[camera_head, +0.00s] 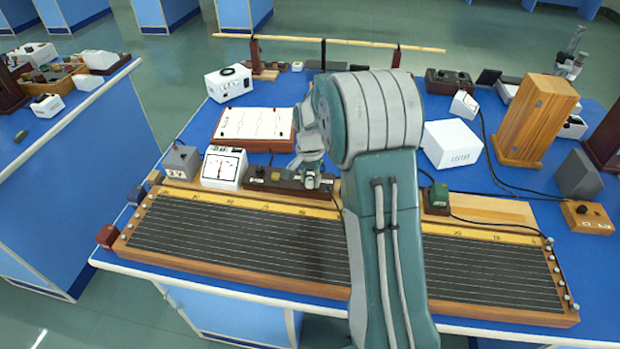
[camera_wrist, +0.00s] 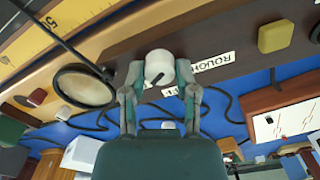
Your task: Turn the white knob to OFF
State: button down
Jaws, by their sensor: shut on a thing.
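The white knob (camera_wrist: 159,67) sits on a dark brown wooden block (camera_wrist: 110,53) in the wrist view. A short dark pointer line marks its face. My gripper (camera_wrist: 157,78) is shut on the knob, one finger on each side. A white label reading ROUGH (camera_wrist: 213,62) lies to the right of the knob; a second label is mostly hidden by the right finger. In the head view my gripper (camera_head: 311,178) points down over the same dark block (camera_head: 270,180); I cannot make out the knob there.
A long wooden board with wires (camera_head: 240,236) lies along the bench front. A white meter (camera_head: 224,167) and a grey box (camera_head: 182,163) stand left of the block. A yellowish button (camera_wrist: 275,36) and a round lens-like disc (camera_wrist: 84,86) flank the knob.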

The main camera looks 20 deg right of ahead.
aim_at(310, 180)
jog(key=shift+f, duration=0.1)
jog(key=n, duration=0.5)
jog(key=shift+s+n, duration=0.1)
jog(key=shift+n, duration=0.2)
jog(key=n, duration=0.5)
jog(key=shift+f+n, duration=0.1)
jog(key=shift+n, duration=0.6)
jog(key=shift+c, duration=1.9)
grip_release()
notch_tip(310, 180, up, 12)
